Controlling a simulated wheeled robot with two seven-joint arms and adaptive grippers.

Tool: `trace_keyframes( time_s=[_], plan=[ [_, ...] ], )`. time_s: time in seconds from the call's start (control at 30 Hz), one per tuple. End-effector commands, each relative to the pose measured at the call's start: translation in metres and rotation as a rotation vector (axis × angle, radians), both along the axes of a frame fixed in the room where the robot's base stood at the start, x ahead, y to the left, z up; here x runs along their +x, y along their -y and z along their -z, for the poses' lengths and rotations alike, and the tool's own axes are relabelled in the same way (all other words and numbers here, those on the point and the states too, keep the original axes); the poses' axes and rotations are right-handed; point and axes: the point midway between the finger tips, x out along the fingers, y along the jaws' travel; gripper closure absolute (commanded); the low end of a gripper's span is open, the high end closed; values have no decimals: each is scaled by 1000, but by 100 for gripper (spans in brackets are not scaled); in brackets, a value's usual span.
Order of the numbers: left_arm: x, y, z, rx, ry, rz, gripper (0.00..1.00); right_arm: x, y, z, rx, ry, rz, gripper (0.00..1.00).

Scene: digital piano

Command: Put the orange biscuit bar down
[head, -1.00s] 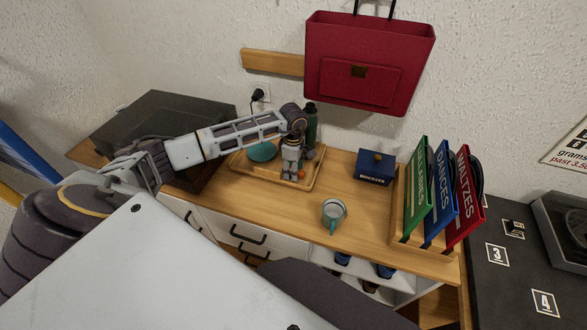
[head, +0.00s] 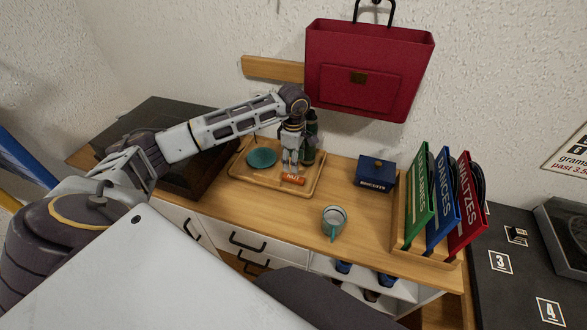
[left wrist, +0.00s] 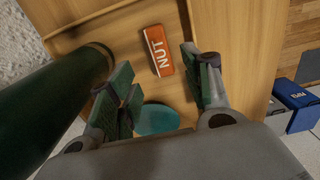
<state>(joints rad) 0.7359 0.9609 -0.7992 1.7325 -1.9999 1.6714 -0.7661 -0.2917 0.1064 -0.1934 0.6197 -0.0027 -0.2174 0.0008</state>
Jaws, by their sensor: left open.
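The orange biscuit bar (head: 293,179), marked NUT, lies on the wooden tray (head: 246,181) near its front right part. In the left wrist view the bar (left wrist: 158,50) lies flat on the wood, beyond the fingertips and between their lines. My left gripper (head: 290,168) is open and empty just above the bar, pointing down. Its spread fingers (left wrist: 157,72) show apart from the bar in the left wrist view. My right gripper is not in view.
A teal plate (head: 262,157) lies on the tray left of the gripper. A dark green bottle (head: 310,142) stands close behind the gripper. A blue biscuit box (head: 376,171), a mug (head: 334,219) and a folder rack (head: 412,246) stand to the right. The wood between tray and mug is clear.

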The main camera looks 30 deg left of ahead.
Motion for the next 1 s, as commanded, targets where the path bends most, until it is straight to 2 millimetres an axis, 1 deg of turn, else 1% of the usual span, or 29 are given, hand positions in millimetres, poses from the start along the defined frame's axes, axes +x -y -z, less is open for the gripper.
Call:
trace_keyframes(
  time_s=[0.1,0.33,0.6,0.83,1.0],
  plan=[
    [1,0,-17,1,3,0,51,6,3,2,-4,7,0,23],
    [0,0,-38,0,1,-1,51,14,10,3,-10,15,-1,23],
    [0,0,-42,1,0,-1,51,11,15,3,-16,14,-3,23],
    [0,0,-42,0,0,-1,51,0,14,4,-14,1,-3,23],
    [0,0,-42,0,0,-1,51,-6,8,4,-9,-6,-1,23]
  ],
)
